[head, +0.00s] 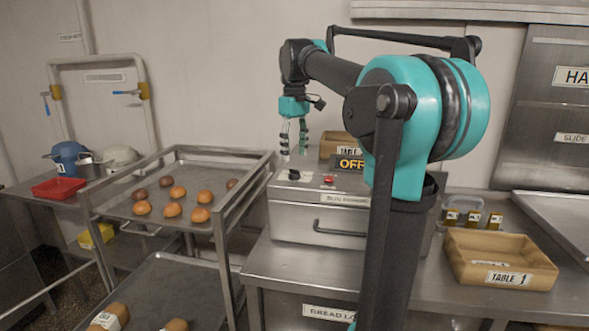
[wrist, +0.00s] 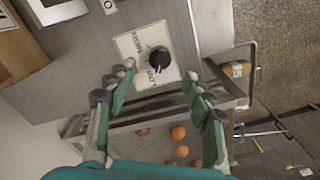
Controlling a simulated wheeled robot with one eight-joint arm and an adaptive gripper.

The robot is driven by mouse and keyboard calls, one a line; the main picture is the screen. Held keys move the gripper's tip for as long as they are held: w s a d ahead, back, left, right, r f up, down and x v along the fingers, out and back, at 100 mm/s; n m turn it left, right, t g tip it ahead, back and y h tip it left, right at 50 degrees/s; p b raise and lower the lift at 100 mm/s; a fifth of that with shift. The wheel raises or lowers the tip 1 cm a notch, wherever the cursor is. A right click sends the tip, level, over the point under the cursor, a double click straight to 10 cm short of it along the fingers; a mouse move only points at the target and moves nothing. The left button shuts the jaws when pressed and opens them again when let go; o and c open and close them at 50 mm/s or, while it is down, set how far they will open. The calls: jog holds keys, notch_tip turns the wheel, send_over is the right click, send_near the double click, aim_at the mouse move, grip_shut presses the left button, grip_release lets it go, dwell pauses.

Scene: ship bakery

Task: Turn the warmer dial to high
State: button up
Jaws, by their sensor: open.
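The warmer (head: 290,220) is a steel box with a drawer handle on the steel counter. Its dial is a black round knob (wrist: 159,57) on a cream plate (wrist: 133,45) with small printed words that are hard to read. The dial (head: 294,175) also shows small on the warmer's top in the head view. My gripper (head: 294,154) points down above the dial, apart from it. In the wrist view my gripper (wrist: 158,71) is open and empty, with the knob just beyond and between the fingertips. Which setting the knob marks is unclear.
A red lamp (head: 328,180) and an OFF sign (head: 351,163) are by the dial. A wooden box (head: 337,140) stands behind. A rack tray (head: 125,207) with several buns is at left.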

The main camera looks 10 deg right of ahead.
aim_at(294, 174)
notch_tip(294, 174, down, 6)
jog(key=shift+r, duration=0.1)
dwell(0.4)
jog(key=c, duration=1.2)
